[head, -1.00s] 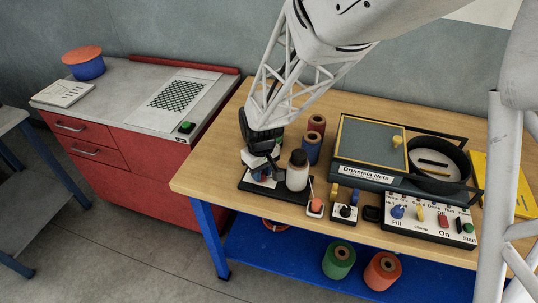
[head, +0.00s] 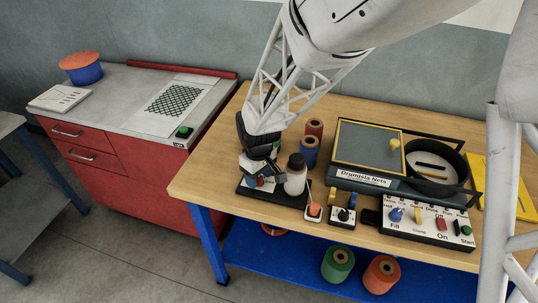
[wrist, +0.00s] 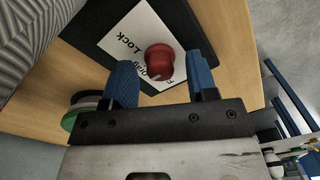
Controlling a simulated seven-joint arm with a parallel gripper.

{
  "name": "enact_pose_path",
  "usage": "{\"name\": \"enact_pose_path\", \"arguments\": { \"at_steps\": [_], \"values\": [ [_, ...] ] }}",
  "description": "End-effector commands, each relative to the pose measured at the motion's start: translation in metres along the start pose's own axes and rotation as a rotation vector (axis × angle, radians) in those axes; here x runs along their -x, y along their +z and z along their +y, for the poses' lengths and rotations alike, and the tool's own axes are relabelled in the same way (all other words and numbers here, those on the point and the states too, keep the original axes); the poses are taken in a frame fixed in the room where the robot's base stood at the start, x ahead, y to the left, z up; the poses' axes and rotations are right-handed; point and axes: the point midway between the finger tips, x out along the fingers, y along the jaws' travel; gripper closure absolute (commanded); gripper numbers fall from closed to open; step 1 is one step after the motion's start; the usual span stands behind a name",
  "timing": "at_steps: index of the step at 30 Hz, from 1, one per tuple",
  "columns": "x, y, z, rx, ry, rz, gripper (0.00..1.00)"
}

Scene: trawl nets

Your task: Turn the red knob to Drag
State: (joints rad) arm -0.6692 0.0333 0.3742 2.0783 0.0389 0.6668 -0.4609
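The red knob (wrist: 160,60) is round and sits on a white label plate (wrist: 128,32) on a dark base. The plate reads "Lock", with another word partly covered by the knob and gripper. A small pale mark shows on the knob's edge nearest my gripper. My gripper (wrist: 162,72) is open, with one blue finger on each side of the knob. A gap shows between each finger and the knob, so it is not gripped. In the head view, my gripper (head: 258,165) is low over the dark base (head: 246,188) at the table's left front.
A white bottle with a dark cap (head: 296,175) stands close right of my gripper. Spools (head: 310,150) stand behind it. A small black-knob box (head: 342,217) and the Drumixla Nets machine (head: 365,180) are to the right. The wooden table (head: 215,165) is bare at left.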

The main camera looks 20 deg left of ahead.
Motion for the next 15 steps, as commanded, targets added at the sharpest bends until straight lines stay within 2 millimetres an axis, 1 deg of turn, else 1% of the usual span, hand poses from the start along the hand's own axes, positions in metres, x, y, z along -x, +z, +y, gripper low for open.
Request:
{"name": "enact_pose_path", "arguments": {
  "at_steps": [8,11,15],
  "values": [
    [0.001,0.000,0.000,0.000,0.000,0.000,0.47],
    [0.005,0.000,0.000,0.000,0.000,0.000,0.47],
    [0.016,0.000,0.000,0.000,0.001,0.002,0.47]
  ]
}}
